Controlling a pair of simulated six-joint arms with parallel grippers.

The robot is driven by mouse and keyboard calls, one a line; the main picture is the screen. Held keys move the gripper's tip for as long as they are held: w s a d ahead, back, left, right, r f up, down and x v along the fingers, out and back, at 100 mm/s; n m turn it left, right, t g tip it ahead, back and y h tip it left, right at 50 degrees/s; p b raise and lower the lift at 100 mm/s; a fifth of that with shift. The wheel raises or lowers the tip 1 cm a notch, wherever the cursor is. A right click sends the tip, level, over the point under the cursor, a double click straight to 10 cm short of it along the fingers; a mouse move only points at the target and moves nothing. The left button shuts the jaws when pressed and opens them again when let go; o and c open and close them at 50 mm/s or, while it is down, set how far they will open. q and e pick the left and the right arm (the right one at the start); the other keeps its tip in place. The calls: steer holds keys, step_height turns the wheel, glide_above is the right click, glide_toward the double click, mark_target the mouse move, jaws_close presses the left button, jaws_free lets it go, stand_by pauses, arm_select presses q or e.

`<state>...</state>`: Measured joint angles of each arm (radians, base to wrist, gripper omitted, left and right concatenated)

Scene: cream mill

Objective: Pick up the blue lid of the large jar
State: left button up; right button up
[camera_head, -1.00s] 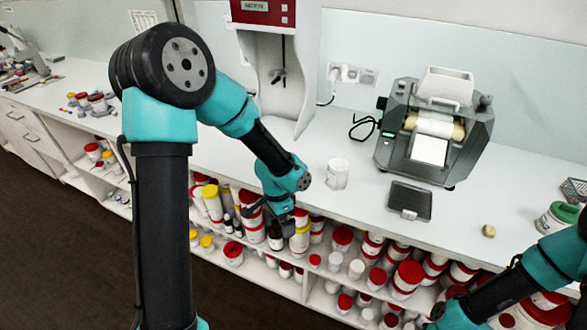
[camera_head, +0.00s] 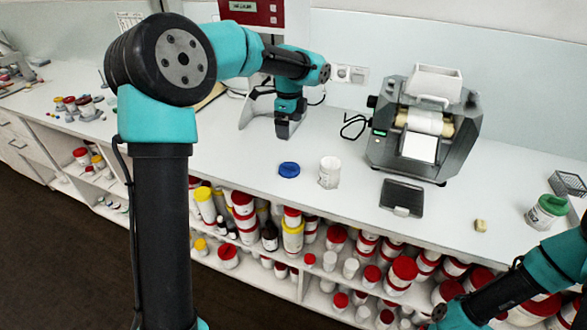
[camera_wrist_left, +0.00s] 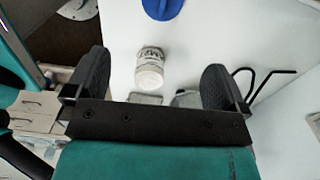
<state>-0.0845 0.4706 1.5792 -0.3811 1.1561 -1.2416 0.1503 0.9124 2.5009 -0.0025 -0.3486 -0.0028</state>
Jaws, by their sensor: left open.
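The blue lid (camera_head: 289,169) lies flat on the white counter, just left of a white jar (camera_head: 329,172) and apart from it. In the left wrist view the blue lid (camera_wrist_left: 162,8) is cut off by the top edge, and the upright white jar (camera_wrist_left: 150,68) shows between the fingers. My left gripper (camera_head: 283,132) points down above the counter, behind the lid in the head view. It is open and empty. My right arm reaches in at the lower right; its wrist shows at the bottom edge, but its gripper is out of frame.
A grey roller mill (camera_head: 425,125) and a dark scale (camera_head: 405,198) stand right of the jar. A green-lidded jar (camera_head: 547,212) and a small beige block (camera_head: 480,225) are further right. A white machine with a red panel (camera_head: 252,10) stands behind my left arm. Shelves below hold several jars.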

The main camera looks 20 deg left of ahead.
arm_select(q)
steer(key=shift+w+r, duration=0.2)
steer(key=shift+r, duration=0.1)
steer(key=shift+f, duration=0.1)
glide_toward(290, 164)
step_height(290, 164, down, 5)
steer(key=shift+f, duration=0.2)
stand_by(0.5)
steer(key=shift+f, duration=2.6)
steer(key=shift+c, duration=0.4)
